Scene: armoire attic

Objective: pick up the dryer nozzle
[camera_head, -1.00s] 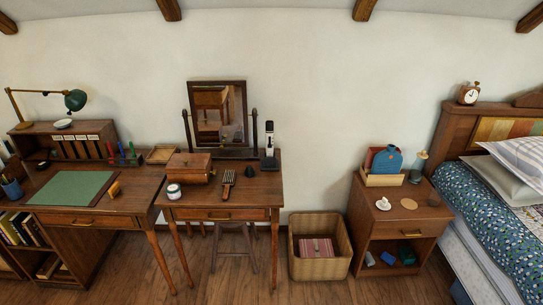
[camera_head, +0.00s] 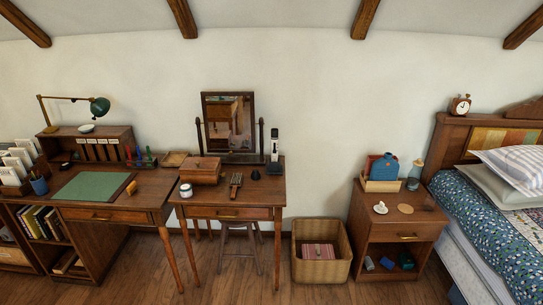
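A small black piece that looks like the dryer nozzle (camera_head: 255,175) sits on the small dressing table (camera_head: 230,213), right of a dark hairbrush (camera_head: 236,180). It is too small to make out its shape well. A black-and-white upright device (camera_head: 274,152) stands just behind it to the right. My gripper is not in view.
The dressing table also holds a wooden box (camera_head: 200,170), a white jar (camera_head: 186,190) and a tilting mirror (camera_head: 229,122). A desk (camera_head: 140,213) stands at left. A wicker basket (camera_head: 322,270), nightstand (camera_head: 395,225) and bed (camera_head: 490,225) are at right. Floor shows in front.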

